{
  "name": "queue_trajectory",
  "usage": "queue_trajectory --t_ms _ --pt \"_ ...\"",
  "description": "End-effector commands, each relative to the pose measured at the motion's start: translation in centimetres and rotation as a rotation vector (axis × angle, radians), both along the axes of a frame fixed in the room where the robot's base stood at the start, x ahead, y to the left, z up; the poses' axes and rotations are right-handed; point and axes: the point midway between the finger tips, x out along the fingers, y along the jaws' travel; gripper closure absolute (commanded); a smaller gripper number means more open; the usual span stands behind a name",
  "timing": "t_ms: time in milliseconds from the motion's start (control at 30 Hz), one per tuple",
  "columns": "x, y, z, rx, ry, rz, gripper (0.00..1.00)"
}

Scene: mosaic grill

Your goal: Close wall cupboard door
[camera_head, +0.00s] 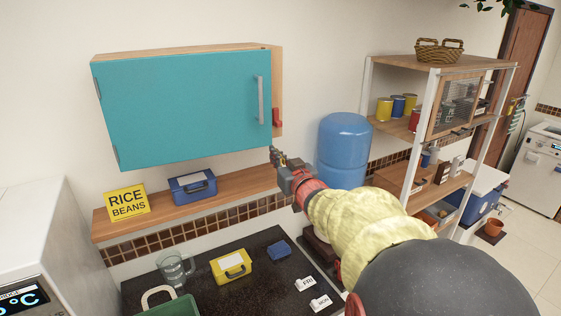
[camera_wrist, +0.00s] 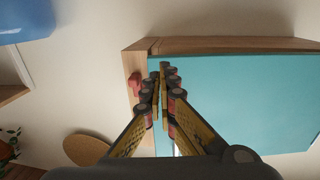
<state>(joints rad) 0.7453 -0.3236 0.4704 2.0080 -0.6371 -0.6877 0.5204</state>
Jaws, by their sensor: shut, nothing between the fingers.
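The wall cupboard (camera_head: 277,80) hangs on the wall, with a flat teal door (camera_head: 180,110) over its front. A grey vertical handle (camera_head: 260,98) is near the door's right edge, and hinges show at its left edge. Wood of the cupboard shows past the door's right edge; I cannot tell how wide any gap is. A red piece (camera_head: 277,117) sits on that wood. My gripper (camera_head: 274,154) is shut and empty by the door's lower right corner. In the wrist view its fingertips (camera_wrist: 164,68) overlap the teal door (camera_wrist: 240,100) near its edge; contact is unclear.
Below is a wooden shelf (camera_head: 235,188) with a yellow rice-and-beans sign (camera_head: 127,202) and a blue box (camera_head: 192,187). A dark counter holds a jug (camera_head: 174,268) and a yellow case (camera_head: 231,266). A blue water bottle (camera_head: 342,145) and a shelf rack (camera_head: 430,68) stand right.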

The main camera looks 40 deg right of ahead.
Motion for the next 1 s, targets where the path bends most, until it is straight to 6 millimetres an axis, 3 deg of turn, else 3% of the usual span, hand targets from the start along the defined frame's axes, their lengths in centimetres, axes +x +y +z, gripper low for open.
queue_trajectory --t_ms 100,300,867,1000 --pt "2.1 -0.8 -0.1 0.002 0.002 0.001 1.0" --pt "4.4 -1.6 0.0 -0.001 0.001 0.001 1.0" --pt "5.5 -2.1 0.0 -0.001 0.0 0.0 1.0" --pt "7.2 -2.8 -0.2 -0.001 0.001 0.001 1.0"
